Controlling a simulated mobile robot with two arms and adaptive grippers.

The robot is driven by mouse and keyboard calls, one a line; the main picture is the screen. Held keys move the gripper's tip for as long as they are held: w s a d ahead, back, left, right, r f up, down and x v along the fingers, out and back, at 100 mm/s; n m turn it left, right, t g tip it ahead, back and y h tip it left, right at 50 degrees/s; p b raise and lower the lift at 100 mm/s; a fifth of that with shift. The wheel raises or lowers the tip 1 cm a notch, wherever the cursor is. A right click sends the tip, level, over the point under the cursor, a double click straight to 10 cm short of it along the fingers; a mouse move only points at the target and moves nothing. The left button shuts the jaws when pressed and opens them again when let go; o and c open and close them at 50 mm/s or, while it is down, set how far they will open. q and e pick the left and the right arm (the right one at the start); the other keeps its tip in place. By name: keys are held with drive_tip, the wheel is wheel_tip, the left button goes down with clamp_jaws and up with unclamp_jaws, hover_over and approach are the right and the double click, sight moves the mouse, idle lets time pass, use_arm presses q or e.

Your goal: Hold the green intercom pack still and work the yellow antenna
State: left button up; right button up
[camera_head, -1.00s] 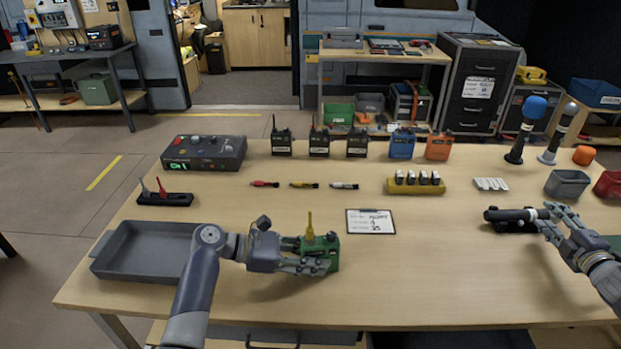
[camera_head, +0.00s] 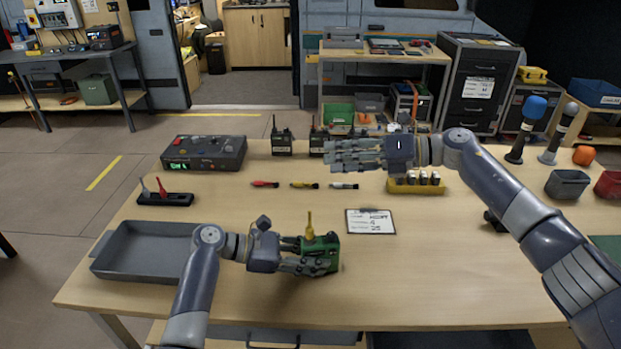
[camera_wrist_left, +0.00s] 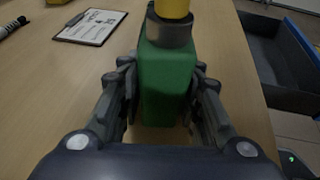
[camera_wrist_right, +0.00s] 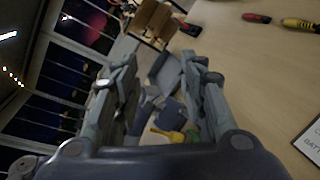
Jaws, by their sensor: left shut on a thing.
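The green intercom pack (camera_head: 328,251) stands near the front of the table, right of the grey tray. Its yellow antenna (camera_head: 310,228) points up from the top. My left gripper (camera_head: 306,262) is shut on the pack. In the left wrist view, its fingers press both sides of the green pack (camera_wrist_left: 166,85), with the antenna base (camera_wrist_left: 173,10) above. My right gripper (camera_head: 342,155) is open and empty, above the table behind the pack, fingers pointing left. The right wrist view shows its fingers apart, with the yellow antenna (camera_wrist_right: 166,133) small between them beyond. The pack's lower back is hidden.
The grey tray (camera_head: 110,262) lies at the left. A clipboard (camera_head: 370,222) is right of the pack. The table's front right is free.

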sight(310, 228)
drive_tip(key=s+a+n+g+h, duration=0.1)
drive_tip(key=s+a+n+h, duration=0.1)
drive_tip(key=h, duration=0.3)
drive_tip(key=s+a+r+n+h, duration=0.1)
drive_tip(key=s+a+n+h, duration=0.1)
drive_tip(key=s+n+h, duration=0.1)
drive_tip(key=s+a+n+g+h, duration=0.1)
drive_tip(key=s+a+n+h, duration=0.1)
drive_tip(key=s+h, duration=0.3)
drive_tip(key=shift+a+r+n+g+h, duration=0.35)
drive_tip(key=shift+n+h, duration=0.35)
drive_tip(key=shift+h, duration=0.2)
drive_tip(key=shift+d+f+h, duration=0.15)
drive_tip(key=shift+d+h, duration=0.1)
drive_tip(key=shift+h, duration=0.05)
drive_tip(key=shift+d+f, duration=0.1)
drive_tip(key=shift+f, duration=0.15)
wheel_tip(310, 228, down, 11)
drive_tip(key=shift+f, duration=0.2)
clamp_jaws()
drive_tip(key=shift+n, duration=0.9)
